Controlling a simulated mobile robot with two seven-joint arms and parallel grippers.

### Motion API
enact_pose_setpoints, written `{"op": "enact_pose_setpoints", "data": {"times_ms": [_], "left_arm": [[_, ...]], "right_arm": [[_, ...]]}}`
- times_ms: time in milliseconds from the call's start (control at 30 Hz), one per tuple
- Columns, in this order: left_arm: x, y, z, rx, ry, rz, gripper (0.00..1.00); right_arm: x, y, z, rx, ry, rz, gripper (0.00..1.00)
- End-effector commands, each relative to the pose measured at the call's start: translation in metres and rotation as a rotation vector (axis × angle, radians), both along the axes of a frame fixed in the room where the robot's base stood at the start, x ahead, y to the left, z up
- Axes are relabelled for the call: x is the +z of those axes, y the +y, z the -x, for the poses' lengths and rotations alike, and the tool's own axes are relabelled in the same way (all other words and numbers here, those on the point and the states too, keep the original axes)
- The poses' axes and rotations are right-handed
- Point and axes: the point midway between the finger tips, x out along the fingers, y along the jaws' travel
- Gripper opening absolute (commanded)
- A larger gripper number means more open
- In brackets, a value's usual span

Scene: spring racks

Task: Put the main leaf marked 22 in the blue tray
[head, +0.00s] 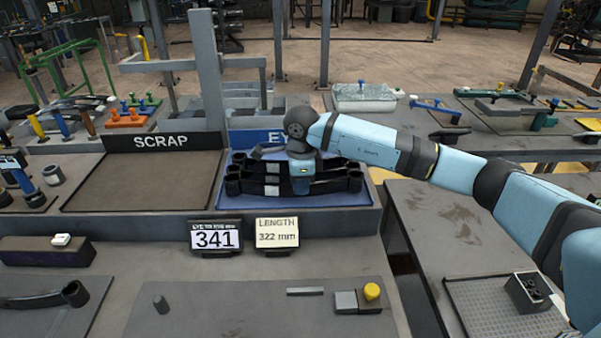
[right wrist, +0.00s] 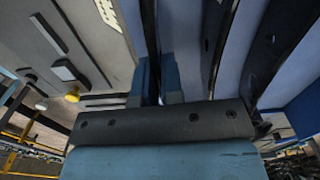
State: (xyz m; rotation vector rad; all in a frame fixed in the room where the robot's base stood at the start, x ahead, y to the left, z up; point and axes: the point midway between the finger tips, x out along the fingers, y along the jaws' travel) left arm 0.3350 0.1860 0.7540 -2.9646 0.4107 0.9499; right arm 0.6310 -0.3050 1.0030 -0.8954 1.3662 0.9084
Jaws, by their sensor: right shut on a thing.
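My right gripper (head: 301,186) points down over the middle of the tray, among the leaves. In the right wrist view its fingers (right wrist: 158,85) are closed on a dark leaf (right wrist: 150,35), mostly hidden between them. I cannot read a 22 on any leaf. My left gripper is not in view.
The scrap tray (head: 150,185) is empty. A grey post (head: 207,65) rises behind the trays. Displays reading 341 (head: 215,238) and LENGTH 322 mm (head: 277,233) stand in front. Another eyed leaf (head: 40,298) lies at front left; a yellow knob (head: 372,291) is at front right.

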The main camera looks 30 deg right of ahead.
Motion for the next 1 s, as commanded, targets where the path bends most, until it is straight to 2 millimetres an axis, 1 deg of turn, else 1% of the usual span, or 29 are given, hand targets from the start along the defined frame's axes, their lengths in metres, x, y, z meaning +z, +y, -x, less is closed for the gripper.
{"op": "enact_pose_setpoints", "data": {"times_ms": [400,433,533,833,933,1000], "left_arm": [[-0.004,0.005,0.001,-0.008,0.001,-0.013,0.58],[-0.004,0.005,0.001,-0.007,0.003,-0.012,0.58],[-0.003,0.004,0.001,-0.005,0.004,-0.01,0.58],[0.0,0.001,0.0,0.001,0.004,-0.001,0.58],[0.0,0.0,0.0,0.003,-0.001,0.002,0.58],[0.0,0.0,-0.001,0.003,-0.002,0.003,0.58]], "right_arm": [[-0.006,0.0,-0.001,0.0,-0.005,-0.002,0.0],[-0.008,0.0,0.0,0.0,-0.001,-0.001,0.1],[-0.007,0.0,0.0,0.0,-0.001,-0.001,0.33],[-0.005,0.0,0.0,0.0,-0.001,-0.001,0.33],[0.002,0.0,-0.001,0.0,-0.004,-0.001,0.33],[0.012,0.0,-0.001,0.0,-0.004,0.0,0.33]]}}
